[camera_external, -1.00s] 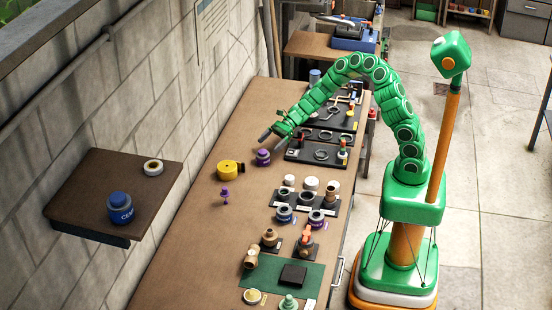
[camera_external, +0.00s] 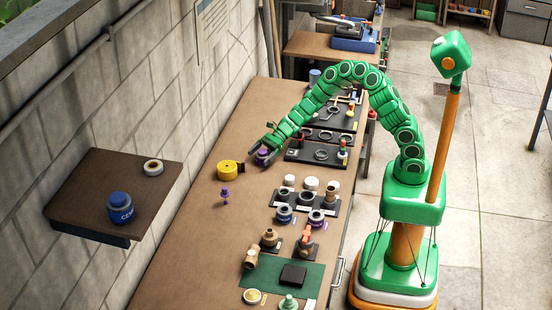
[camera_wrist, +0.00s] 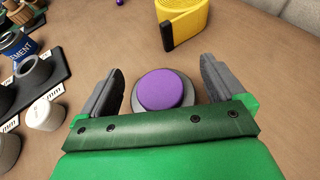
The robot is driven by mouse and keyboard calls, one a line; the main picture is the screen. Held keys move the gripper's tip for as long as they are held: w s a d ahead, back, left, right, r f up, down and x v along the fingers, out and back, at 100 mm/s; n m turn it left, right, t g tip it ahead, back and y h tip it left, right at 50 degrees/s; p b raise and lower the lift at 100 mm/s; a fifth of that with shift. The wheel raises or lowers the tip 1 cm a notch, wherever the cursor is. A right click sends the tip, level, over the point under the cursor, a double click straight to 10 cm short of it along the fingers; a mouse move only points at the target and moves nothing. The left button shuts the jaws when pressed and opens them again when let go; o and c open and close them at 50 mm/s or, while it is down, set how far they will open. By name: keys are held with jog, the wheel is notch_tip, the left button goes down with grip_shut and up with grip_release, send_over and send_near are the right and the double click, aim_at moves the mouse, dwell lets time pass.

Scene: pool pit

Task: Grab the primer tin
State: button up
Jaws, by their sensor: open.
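The primer tin (camera_external: 262,158) is a small purple-topped tin standing on the brown workbench, left of the black fitting trays. In the wrist view its round purple lid (camera_wrist: 164,90) sits between my two grey fingers. My gripper (camera_external: 269,151) is at the tin in the external view, with its fingers spread on either side of it. In the wrist view my gripper (camera_wrist: 164,85) is open, with a gap showing between the lid and each finger. The tin's lower body is mostly hidden in both views.
A yellow tape measure (camera_external: 228,171) lies close left of the tin; it also shows in the wrist view (camera_wrist: 184,22). A small purple piece (camera_external: 225,195) stands nearer the camera. A tray with fittings (camera_external: 332,206) is to the right.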

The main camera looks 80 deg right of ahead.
jog(key=shift+w+a, duration=0.15)
jog(key=c, duration=1.2)
jog(key=shift+o, duration=0.2)
jog(key=shift+r, duration=0.1)
